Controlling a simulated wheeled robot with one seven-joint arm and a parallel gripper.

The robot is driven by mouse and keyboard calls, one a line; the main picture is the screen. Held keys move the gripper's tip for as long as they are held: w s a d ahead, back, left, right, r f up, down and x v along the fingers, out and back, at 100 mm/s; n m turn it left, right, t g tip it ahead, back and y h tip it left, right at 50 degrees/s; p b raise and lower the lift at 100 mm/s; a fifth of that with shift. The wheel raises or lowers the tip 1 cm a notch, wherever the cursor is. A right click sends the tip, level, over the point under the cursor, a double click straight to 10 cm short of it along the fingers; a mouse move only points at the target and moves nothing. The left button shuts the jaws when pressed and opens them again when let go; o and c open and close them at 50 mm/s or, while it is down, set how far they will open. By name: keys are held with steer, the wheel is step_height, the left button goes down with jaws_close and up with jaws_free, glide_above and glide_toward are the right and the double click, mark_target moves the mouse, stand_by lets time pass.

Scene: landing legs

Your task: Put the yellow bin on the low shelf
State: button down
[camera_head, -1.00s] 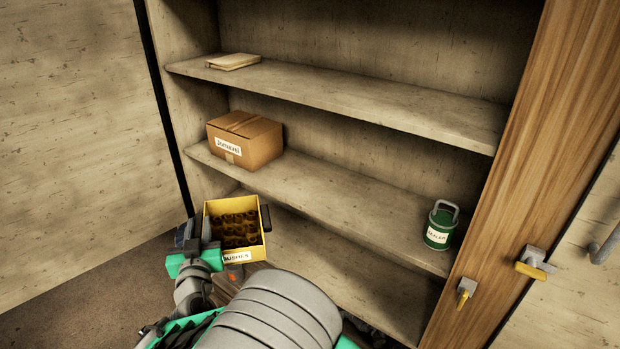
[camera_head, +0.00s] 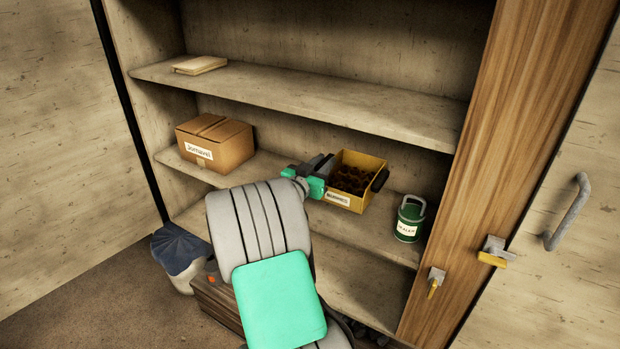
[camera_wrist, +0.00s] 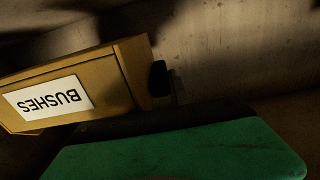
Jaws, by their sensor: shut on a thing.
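The yellow bin (camera_head: 362,160), filled with dark round pieces, is at the middle board of the shelf unit, between the cardboard box and the green can. Whether it touches the board (camera_head: 290,205) or hangs just above it, I cannot tell. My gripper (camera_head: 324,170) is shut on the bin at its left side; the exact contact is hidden. A black part sticks out on the bin's right side. In the wrist view, the bin (camera_wrist: 115,75) shows its "BUSHES" label upside down. A lower board (camera_head: 345,285) is partly hidden by my arm.
The cardboard box (camera_head: 215,145) stands left on the middle board, the green can (camera_head: 410,218) close to the bin's right. A flat tan item (camera_head: 200,65) lies on the upper board. A wooden door post (camera_head: 490,150) bounds the right. A blue-lined pail (camera_head: 180,255) stands at lower left.

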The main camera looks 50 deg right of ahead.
step_height(320, 180, down, 5)
steer(key=shift+f, duration=0.15)
steer(key=shift+f, duration=0.2)
steer(key=c, duration=1.2)
jaws_free()
steer(key=shift+r, duration=0.15)
